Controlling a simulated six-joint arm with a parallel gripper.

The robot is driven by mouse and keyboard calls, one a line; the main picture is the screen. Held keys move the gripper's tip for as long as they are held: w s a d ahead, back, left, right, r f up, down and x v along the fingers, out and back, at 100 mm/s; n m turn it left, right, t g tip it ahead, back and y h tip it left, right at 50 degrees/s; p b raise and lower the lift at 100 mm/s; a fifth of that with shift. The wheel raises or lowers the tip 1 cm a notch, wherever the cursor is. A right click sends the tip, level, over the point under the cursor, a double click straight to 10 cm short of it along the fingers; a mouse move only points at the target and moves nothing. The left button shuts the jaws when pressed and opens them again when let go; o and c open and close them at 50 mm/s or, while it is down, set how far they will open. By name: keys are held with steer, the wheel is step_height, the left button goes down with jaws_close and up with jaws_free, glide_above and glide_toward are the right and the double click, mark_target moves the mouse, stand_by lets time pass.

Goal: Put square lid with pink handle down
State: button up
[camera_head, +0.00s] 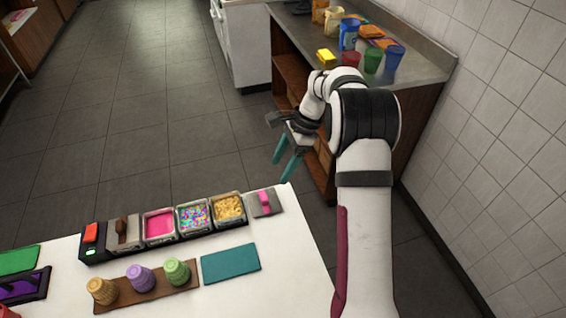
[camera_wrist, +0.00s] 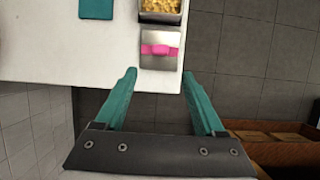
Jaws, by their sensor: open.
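The square lid with the pink handle (camera_head: 264,203) lies flat on the white table at its far right corner, beside the container of yellow-brown topping (camera_head: 228,208). In the wrist view the grey lid (camera_wrist: 160,61) and its pink handle (camera_wrist: 160,50) show just beyond my fingertips. My gripper (camera_head: 281,170) has teal fingers that are spread apart with nothing between them. It hangs past the table's far edge, above and apart from the lid. The wrist view shows both fingers of my gripper (camera_wrist: 159,75) open.
A row holds a pink topping container (camera_head: 160,224), a sprinkles container (camera_head: 194,217) and a container with a brown-handled lid (camera_head: 124,233). Three cones stand on a brown board (camera_head: 146,287) near a teal mat (camera_head: 230,263). A counter (camera_head: 425,68) with cups stands behind my arm.

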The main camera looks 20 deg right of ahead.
steer(key=s+a+r+n+h, duration=0.1)
steer(key=s+a+r+n, duration=0.2)
steer(key=s+r, duration=0.35)
steer(key=s+a+r+n, duration=0.3)
steer(key=s+a+r, duration=0.15)
steer(key=s, duration=0.25)
steer(key=s+a+f+n+h, duration=0.1)
steer(key=s+n, duration=0.5)
steer(key=s, duration=1.4)
steer(key=shift+a+f+n+h, duration=0.15)
steer(key=shift+a+n+h, duration=0.15)
steer(key=shift+a, duration=0.15)
